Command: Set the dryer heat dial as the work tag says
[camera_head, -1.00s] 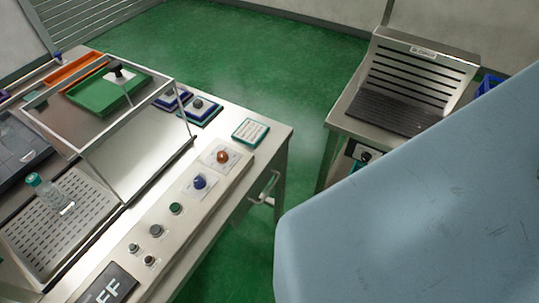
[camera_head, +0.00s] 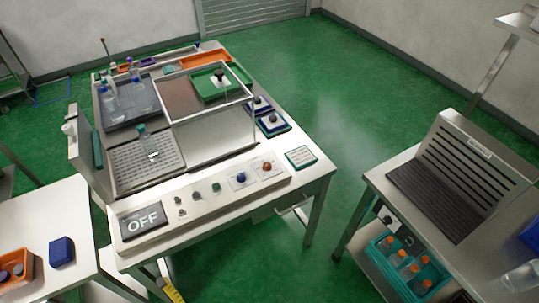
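A slatted steel unit with a black plate (camera_head: 440,200) stands on the right bench; its small label is too small to read. Under that bench's top is a small panel with a dark dial (camera_head: 387,219). On the main table, a control strip carries an orange-brown knob (camera_head: 267,167), a blue knob (camera_head: 241,177) and several small buttons. I cannot tell which knob is the dryer heat dial. A teal-edged card (camera_head: 300,156), possibly the work tag, lies right of the strip; its text is unreadable. My gripper is not in view.
A display reading OFF (camera_head: 143,220) sits at the front left of the main table. A clear guard (camera_head: 212,110) covers its middle. A teal crate of orange-capped bottles (camera_head: 408,265) sits below the right bench. Green floor (camera_head: 320,110) is clear between the tables.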

